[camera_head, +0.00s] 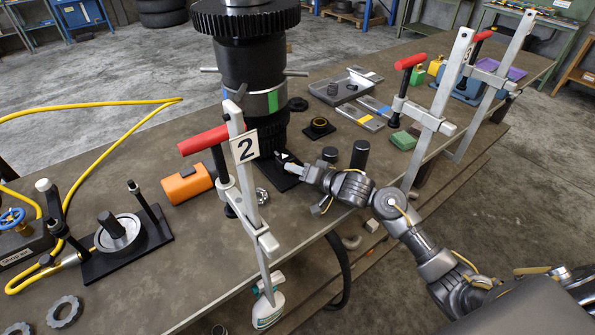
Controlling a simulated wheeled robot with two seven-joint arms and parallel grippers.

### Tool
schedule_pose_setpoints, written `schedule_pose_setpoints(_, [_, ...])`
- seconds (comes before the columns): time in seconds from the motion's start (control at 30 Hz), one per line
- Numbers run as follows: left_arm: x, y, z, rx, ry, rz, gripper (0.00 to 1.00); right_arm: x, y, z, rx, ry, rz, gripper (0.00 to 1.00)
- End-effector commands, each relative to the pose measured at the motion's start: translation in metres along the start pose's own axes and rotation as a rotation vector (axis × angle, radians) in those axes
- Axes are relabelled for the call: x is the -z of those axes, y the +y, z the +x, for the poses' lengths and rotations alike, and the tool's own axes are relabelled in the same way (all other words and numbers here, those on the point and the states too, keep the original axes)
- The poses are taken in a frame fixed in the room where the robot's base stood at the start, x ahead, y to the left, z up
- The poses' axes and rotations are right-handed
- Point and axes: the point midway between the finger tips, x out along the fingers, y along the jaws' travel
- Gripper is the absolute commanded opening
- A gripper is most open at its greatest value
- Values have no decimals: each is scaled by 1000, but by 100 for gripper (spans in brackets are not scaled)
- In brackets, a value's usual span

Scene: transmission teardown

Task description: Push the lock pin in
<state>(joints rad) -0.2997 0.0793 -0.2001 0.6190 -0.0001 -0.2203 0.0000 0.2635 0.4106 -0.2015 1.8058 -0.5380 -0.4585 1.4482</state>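A tall dark transmission stack (248,62) with a wide toothed gear (246,20) on top stands upright at the back of the bench. A short grey rod (209,70) sticks out of its left side and another (296,73) out of its right. I cannot tell which part is the lock pin. My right gripper (284,161) reaches in from the right, low at the base of the stack, over a black plate (279,178). Its fingers are too small to show whether they are open or hold anything. My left gripper is not in view.
A red-handled clamp (222,150) with a "2" sign (245,147) stands just left of my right gripper. More clamps (428,110) stand at the right edge. A black press fixture (122,245) and yellow hose (85,150) are at left. The front-middle bench is mostly clear.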

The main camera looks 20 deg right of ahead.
Motion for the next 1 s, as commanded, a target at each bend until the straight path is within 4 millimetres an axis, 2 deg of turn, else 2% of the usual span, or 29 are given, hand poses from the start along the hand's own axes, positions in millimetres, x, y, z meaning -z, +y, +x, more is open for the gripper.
schedule_pose_setpoints(0.2, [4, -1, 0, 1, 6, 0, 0, -1, 1, -1, -2, -1, 0, 35])
schedule_pose_setpoints(0.33, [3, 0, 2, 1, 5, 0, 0, -1, 2, -10, -2, -1, -1, 35])
schedule_pose_setpoints(0.7, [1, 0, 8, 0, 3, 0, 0, -2, 2, -79, -3, -3, -4, 35])
schedule_pose_setpoints(0.83, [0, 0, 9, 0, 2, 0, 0, -1, 1, -96, -2, -3, -2, 35])
schedule_pose_setpoints(1.0, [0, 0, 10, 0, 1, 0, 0, -1, 0, -106, -1, -4, -1, 35])
